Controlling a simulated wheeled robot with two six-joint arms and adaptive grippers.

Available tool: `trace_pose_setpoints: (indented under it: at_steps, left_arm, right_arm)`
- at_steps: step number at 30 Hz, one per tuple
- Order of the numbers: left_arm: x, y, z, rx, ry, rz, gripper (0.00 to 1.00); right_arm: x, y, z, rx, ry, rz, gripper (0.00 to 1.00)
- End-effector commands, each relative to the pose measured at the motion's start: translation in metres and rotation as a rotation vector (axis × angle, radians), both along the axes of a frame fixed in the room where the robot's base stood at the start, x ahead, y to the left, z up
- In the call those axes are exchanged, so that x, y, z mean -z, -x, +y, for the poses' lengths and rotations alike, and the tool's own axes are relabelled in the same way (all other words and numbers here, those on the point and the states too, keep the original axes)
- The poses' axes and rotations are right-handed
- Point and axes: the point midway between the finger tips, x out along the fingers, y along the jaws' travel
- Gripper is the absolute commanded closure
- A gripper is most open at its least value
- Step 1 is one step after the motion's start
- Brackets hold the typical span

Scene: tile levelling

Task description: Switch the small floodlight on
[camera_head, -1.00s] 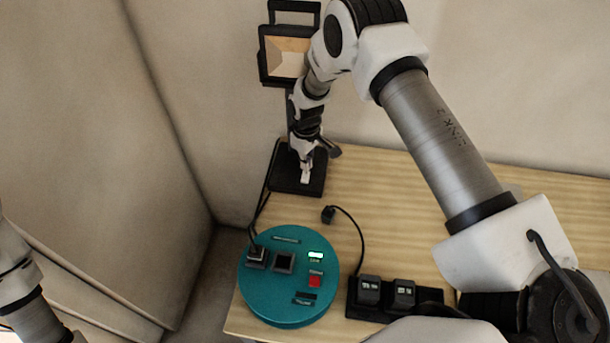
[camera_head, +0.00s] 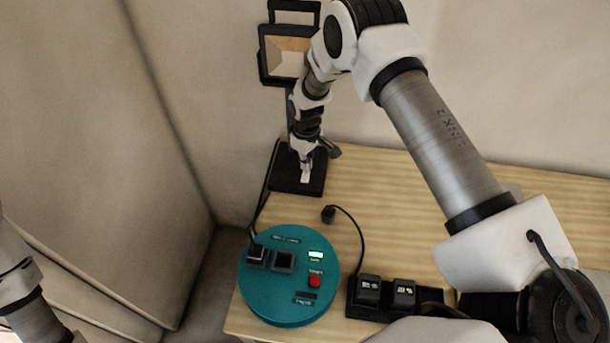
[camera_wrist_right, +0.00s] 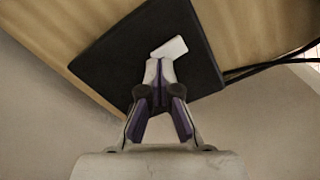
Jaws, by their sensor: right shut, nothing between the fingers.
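The small floodlight (camera_head: 284,52) stands at the back left of the table, with a black frame and a beige reflector face. I cannot tell whether it is lit. Its flat black base (camera_head: 284,182) also shows in the wrist view (camera_wrist_right: 120,65). A small white piece (camera_wrist_right: 170,47), apparently the switch, lies on the base just beyond my right fingertips. My right gripper (camera_head: 306,161) is shut and empty, pointing down over the base; it also shows in the wrist view (camera_wrist_right: 158,72). I cannot tell whether it touches the white piece. My left gripper is out of view.
A teal round unit (camera_head: 262,303) with sockets, a green display and a red button stands at the table's front left. A black socket strip (camera_head: 357,312) is beside it. Walls are close behind and left.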

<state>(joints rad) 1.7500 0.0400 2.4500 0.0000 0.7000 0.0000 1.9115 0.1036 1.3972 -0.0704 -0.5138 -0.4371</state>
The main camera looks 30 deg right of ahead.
Motion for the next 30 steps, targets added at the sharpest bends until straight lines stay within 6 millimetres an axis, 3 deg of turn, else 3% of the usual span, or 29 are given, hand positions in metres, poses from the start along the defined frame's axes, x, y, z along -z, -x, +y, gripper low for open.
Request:
trace_pose_setpoints:
  at_steps: [30]
  left_arm:
    - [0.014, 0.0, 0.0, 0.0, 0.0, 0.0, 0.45]
  right_arm:
    - [0.019, 0.0, 0.0, 0.0, 0.0, 0.0, 1.0]
